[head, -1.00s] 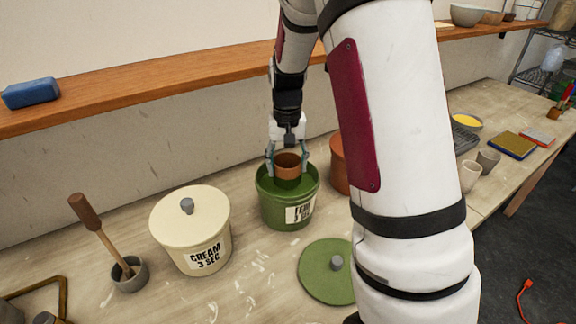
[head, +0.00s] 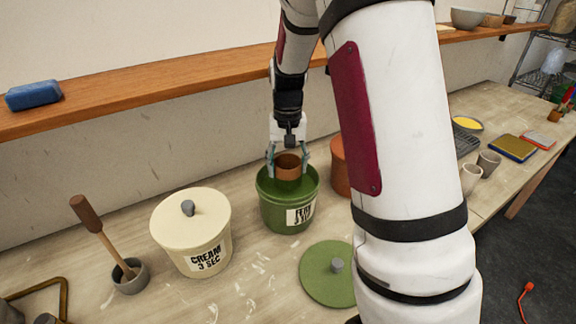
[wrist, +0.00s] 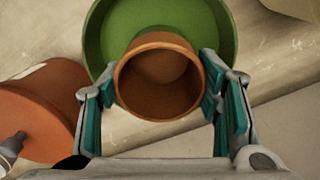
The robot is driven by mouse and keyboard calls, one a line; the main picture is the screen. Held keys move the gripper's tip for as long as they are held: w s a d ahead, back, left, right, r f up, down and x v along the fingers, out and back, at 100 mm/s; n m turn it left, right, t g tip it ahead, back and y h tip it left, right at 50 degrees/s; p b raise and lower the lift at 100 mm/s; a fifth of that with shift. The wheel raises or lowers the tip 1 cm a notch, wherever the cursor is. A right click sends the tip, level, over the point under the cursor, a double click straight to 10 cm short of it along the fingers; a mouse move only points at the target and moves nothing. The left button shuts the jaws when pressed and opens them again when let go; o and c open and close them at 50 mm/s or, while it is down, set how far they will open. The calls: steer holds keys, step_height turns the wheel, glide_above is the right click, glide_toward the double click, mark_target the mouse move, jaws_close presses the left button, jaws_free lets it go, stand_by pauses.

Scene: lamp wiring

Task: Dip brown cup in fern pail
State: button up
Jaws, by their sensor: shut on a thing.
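The brown cup (head: 288,172) is upright in my gripper (head: 287,160), with its mouth facing up. My gripper is shut on the cup, with a teal-padded finger on each side, as the wrist view also shows for the cup (wrist: 160,78) and gripper (wrist: 165,105). The fern pail (head: 287,214) is green, labelled FERN, and open. The cup is over the pail's mouth, its lower part at about the level of the green glaze; the wrist view shows the glaze (wrist: 200,25) around it. Whether the cup's base touches the glaze is hard to tell.
A green lid (head: 325,277) lies on the table in front of the pail. A lidded cream pail (head: 192,235) stands left, with a mortar and pestle (head: 130,275) beyond it. A terracotta pail (head: 340,170) is close on the right. A wooden shelf (head: 160,85) runs behind.

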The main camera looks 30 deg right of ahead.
steer(key=shift+r+p, duration=0.65)
steer(key=shift+r, duration=1.6)
